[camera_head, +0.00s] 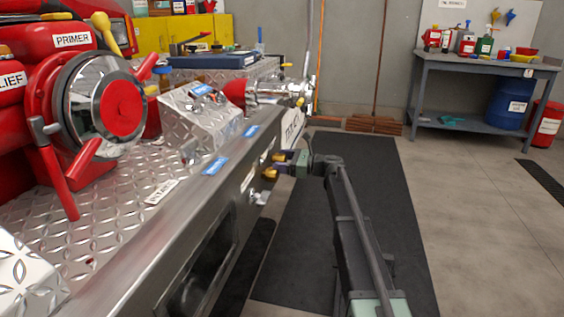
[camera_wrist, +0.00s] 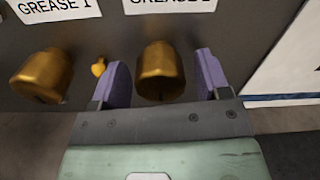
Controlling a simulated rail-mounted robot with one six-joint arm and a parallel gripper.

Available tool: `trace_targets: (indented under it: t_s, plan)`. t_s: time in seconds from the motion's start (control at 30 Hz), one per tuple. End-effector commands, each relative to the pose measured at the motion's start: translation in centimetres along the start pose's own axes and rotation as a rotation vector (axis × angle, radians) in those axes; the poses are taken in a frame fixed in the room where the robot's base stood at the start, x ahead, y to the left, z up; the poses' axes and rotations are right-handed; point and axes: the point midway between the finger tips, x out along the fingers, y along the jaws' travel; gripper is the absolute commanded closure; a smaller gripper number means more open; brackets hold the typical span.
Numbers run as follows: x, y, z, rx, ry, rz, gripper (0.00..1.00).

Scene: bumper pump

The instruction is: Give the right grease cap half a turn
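Two brass grease caps stick out from the dark panel in the wrist view. The left cap (camera_wrist: 42,76) is under a label reading GREASE 1. The right cap (camera_wrist: 160,72) is under a second GREASE label (camera_wrist: 170,4), whose top is cut off. My gripper (camera_wrist: 162,60) is open, with one purple finger on each side of the right cap and a visible gap on both sides.
A small brass fitting (camera_wrist: 98,66) sits between the left cap and my left finger. Silver fittings (camera_head: 258,196) protrude from the panel nearer the head camera.

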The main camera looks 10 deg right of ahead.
Motion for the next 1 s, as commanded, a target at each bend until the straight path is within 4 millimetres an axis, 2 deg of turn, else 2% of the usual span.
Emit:
trace_targets:
  t_s: [0.17,0.27,0.6,0.7,1.0]
  plan:
    - [-0.1,0.0,0.0,0.0,0.0,0.0,0.3]
    - [-0.9,0.0,0.0,0.0,0.0,-0.002,0.3]
    - [-8.8,0.0,0.0,0.0,0.0,-0.003,0.3]
    - [-10.2,0.0,0.0,0.0,0.0,-0.001,0.3]
    - [-10.9,0.0,0.0,0.0,0.0,0.0,0.3]
